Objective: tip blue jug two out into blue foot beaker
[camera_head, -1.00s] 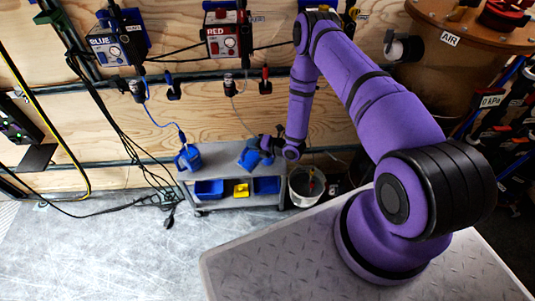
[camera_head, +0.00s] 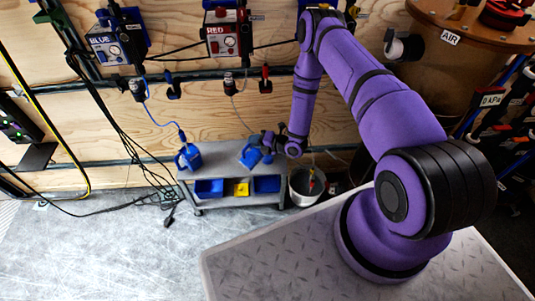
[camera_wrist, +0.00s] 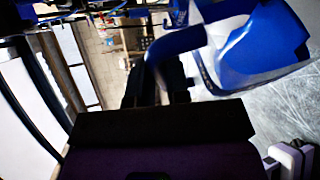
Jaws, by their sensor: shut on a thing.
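My gripper (camera_head: 266,143) is shut on a blue jug (camera_head: 251,156) at the right end of the grey cart top. The jug looks tilted in the head view; I cannot tell whether it touches the cart. In the wrist view the jug (camera_wrist: 265,50) fills the upper right, its blue handle (camera_wrist: 180,42) by the dark fingers (camera_wrist: 160,80). Another blue jug (camera_head: 189,157) stands at the cart's left end, with a blue hose running down to it. No number shows on either jug. I cannot make out the blue foot beaker for certain.
The grey cart (camera_head: 218,155) has blue bins (camera_head: 209,187) and a yellow bin (camera_head: 241,188) on its lower shelf. A whitish bucket (camera_head: 303,190) stands right of it. The BLUE unit (camera_head: 108,45) and RED unit (camera_head: 222,42) hang on the wall, with hoses below. Floor in front is clear.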

